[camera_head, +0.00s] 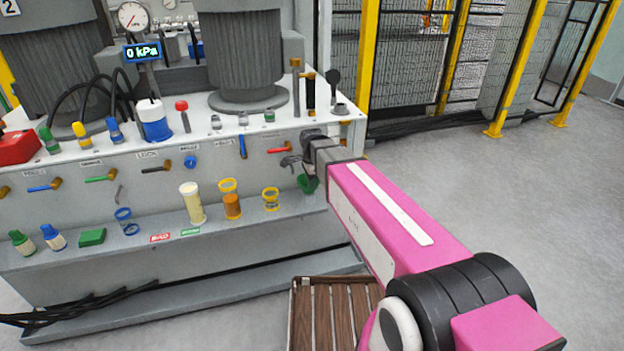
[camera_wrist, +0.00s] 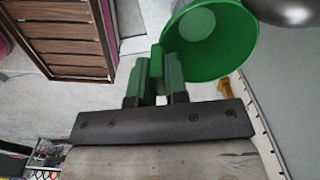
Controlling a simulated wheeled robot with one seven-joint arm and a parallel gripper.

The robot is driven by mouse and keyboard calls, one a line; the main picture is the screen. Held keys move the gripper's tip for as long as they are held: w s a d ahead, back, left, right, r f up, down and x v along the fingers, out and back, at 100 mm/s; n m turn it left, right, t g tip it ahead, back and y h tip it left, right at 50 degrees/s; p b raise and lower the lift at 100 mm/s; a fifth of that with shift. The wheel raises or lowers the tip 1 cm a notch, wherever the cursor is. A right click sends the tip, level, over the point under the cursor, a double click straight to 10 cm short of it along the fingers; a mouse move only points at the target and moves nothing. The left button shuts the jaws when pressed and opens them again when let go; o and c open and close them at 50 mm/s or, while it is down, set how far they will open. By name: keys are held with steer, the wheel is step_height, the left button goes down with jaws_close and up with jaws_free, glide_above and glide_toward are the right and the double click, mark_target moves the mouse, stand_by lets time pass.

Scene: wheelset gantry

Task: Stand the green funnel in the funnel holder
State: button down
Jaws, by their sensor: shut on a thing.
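The green funnel (camera_wrist: 215,42) fills the upper right of the wrist view, its wide round mouth turned towards the camera. My gripper (camera_wrist: 158,78) is shut on a green tab at the funnel's side. In the head view the funnel (camera_head: 309,184) hangs under my gripper (camera_head: 302,166), in front of the bench at the right end of its low shelf. It is partly hidden by my arm. On that shelf stand a yellow ring stand (camera_head: 270,198) and a blue ring stand (camera_head: 125,221), both left of the funnel. I cannot tell which is the funnel holder.
A cream cylinder (camera_head: 192,203) and an orange-filled yellow-rimmed vessel (camera_head: 231,200) stand on the shelf. Levers (camera_head: 280,150) stick out from the panel above. A slatted wooden pallet (camera_head: 320,312) lies on the floor below my arm. The floor at right is clear.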

steer(key=c, duration=1.1)
jaws_free()
steer(key=shift+o, duration=0.2)
steer(key=shift+r, duration=5.35)
steer(key=s+d+f+n, duration=1.4)
steer(key=d+f, duration=0.2)
steer(key=d, duration=0.1)
steer(key=shift+d+f+n, duration=0.3)
steer(key=shift+d+n, duration=0.1)
